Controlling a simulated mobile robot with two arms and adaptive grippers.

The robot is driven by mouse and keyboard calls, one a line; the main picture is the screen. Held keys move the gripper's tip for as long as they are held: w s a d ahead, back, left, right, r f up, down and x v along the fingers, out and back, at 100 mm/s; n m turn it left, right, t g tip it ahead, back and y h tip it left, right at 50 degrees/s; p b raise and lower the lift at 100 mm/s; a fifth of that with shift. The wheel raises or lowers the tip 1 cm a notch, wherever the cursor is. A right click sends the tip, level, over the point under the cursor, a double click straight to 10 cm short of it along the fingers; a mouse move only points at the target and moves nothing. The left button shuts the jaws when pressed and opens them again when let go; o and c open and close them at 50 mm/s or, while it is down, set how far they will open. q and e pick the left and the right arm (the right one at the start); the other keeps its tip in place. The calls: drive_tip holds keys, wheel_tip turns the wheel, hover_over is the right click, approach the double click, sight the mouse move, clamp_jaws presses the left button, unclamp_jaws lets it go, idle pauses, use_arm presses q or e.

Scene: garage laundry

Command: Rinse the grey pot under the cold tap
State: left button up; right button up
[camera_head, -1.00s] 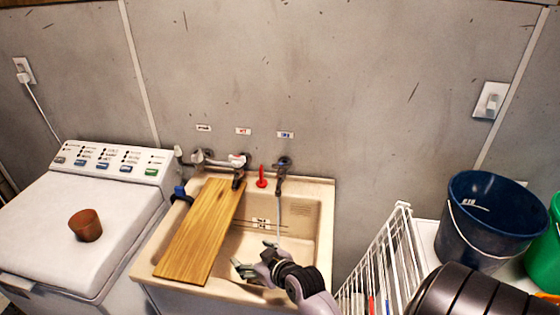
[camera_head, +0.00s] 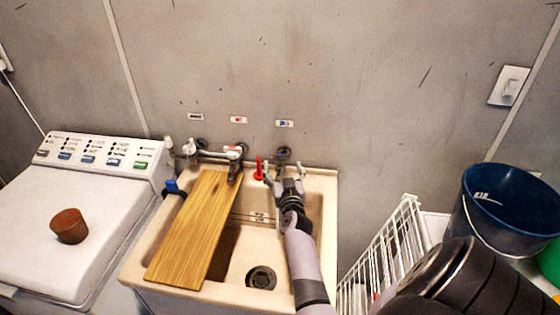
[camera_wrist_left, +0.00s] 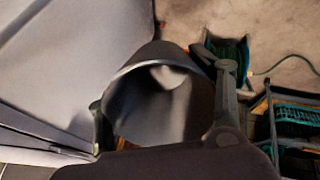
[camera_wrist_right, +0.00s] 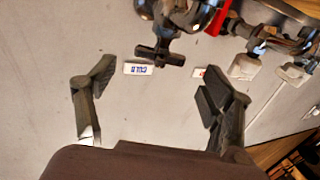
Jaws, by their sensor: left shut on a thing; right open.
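The grey pot (camera_wrist_left: 135,112) is in the left wrist view, its open mouth showing. My left gripper (camera_wrist_left: 160,90) is shut on it, a finger on each side; neither shows in the head view. The cold tap (camera_head: 283,153) is on the wall behind the sink, below a blue-marked label. My right gripper (camera_head: 284,172) is open, its fingers spread just in front of this tap. In the right wrist view, the tap's dark cross handle (camera_wrist_right: 160,55) is just beyond the gap between the fingers, beside the COLD label (camera_wrist_right: 138,69). My right arm hides the spot below the spout.
The sink (camera_head: 325,215) has a wooden board (camera_head: 195,235) across its left part and an open drain (camera_head: 261,278). A red handle (camera_head: 259,168) is left of the cold tap. A washer with a brown pot (camera_head: 69,226) is left; a wire rack (camera_head: 385,255) and blue bucket (camera_head: 510,205) are right.

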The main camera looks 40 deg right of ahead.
sight(281, 161)
use_arm(q)
wheel_tip(281, 161, down, 3)
drive_tip(key=shift+w+d+r+b, duration=0.1)
drive_tip(key=shift+r+b, duration=0.1)
drive_tip(key=shift+b, duration=0.8)
use_arm(e)
drive_tip(key=x, duration=0.5)
drive_tip(key=shift+f, duration=0.2)
use_arm(q)
drive_tip(key=shift+f, duration=0.25)
use_arm(e)
drive_tip(key=shift+w+d+r, duration=0.2)
drive_tip(key=shift+w+d, duration=0.2)
drive_tip(key=shift+w, duration=0.15)
